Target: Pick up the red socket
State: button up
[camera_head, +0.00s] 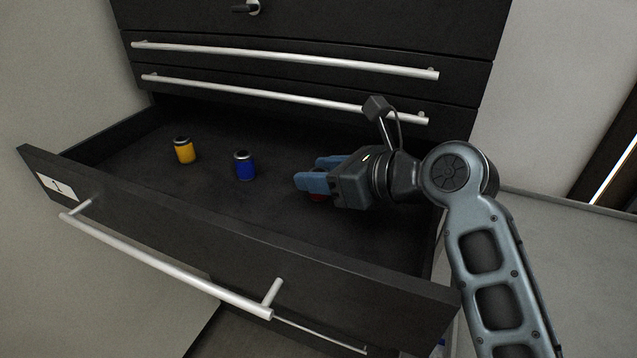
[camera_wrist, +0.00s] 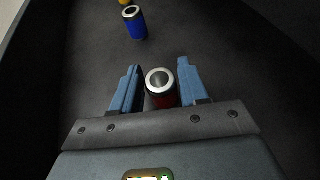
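The red socket (camera_wrist: 161,88) stands upright in the open drawer, with a silver rim and dark hollow top. In the wrist view it is between the two blue fingers of my gripper (camera_wrist: 157,88), with a gap visible at least on the right side. My gripper is open around it. In the head view my gripper (camera_head: 312,180) reaches into the drawer from the right, and only a bit of the red socket (camera_head: 317,197) shows beneath the fingers; the rest is hidden.
A blue socket (camera_head: 244,166) and a yellow socket (camera_head: 184,150) stand to the left in the drawer. The drawer's front wall (camera_head: 230,230) bears a label "1" and a long handle. Closed drawers with bar handles (camera_head: 280,57) rise behind. The drawer floor between sockets is clear.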

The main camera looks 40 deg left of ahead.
jog(key=c, duration=0.8)
jog(key=shift+o, duration=0.2)
